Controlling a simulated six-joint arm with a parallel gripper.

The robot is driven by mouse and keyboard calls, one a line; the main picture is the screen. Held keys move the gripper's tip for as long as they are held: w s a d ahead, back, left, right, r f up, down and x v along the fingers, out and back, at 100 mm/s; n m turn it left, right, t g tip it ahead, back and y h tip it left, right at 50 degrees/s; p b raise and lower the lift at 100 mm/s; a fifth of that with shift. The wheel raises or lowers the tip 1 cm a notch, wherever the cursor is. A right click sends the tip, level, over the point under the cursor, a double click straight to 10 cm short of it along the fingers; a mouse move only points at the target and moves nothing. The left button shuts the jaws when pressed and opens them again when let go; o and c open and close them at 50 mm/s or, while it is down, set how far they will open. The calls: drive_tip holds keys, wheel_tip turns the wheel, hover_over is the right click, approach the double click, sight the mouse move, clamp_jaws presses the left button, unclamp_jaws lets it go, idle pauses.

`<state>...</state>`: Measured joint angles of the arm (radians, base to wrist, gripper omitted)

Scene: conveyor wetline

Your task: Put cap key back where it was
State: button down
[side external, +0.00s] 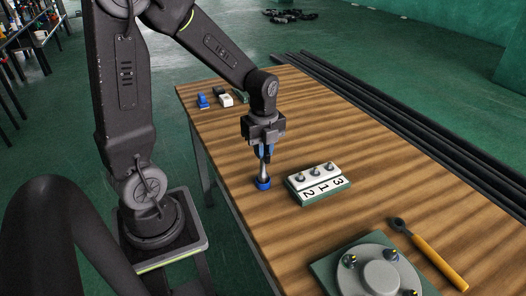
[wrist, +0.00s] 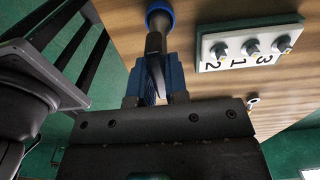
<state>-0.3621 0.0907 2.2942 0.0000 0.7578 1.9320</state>
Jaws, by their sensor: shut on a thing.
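My gripper (side external: 264,152) points down over the left part of the wooden table and is shut on a slim grey tool with a blue ring end (side external: 263,183). The tool is upright. Its blue end is at or just above the tabletop; I cannot tell if it touches. In the wrist view, the grey tool (wrist: 155,42) runs from between my blue finger pads (wrist: 158,80) to the blue ring. A second tool, with an orange handle and dark ring head (side external: 430,255), lies at the front right. No label shows which is the cap key.
A white rack numbered 2, 1, 3 (side external: 318,184) holds three small fittings on a green base, just right of my gripper. A round grey fixture (side external: 378,272) with several fittings stands at the front. Small blue and white items (side external: 212,99) sit at the far left.

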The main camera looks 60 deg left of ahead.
drive_tip(key=shift+f, duration=0.55)
drive_tip(key=shift+f, duration=0.2)
drive_tip(key=c, duration=1.1)
unclamp_jaws()
wheel_tip(320, 180, up, 12)
drive_tip(key=s+d+r+n+t, duration=0.1)
drive_tip(key=s+d+n+t, duration=0.1)
drive_tip(key=n, duration=0.4)
drive_tip(key=s+d+r+n+t, duration=0.1)
drive_tip(key=s+d+n, duration=0.3)
drive_tip(key=d+n, duration=0.1)
drive_tip(key=s+d+r+n+t, duration=0.1)
drive_tip(key=s+d+n+t, duration=0.1)
drive_tip(key=n, duration=0.5)
drive_tip(key=shift+s+d+r+t, duration=0.15)
drive_tip(key=shift+s+d, duration=0.15)
drive_tip(key=shift+d, duration=0.2)
drive_tip(key=shift+s+d+r+t, duration=0.15)
drive_tip(key=shift+s+d, duration=0.15)
drive_tip(key=shift+d, duration=0.15)
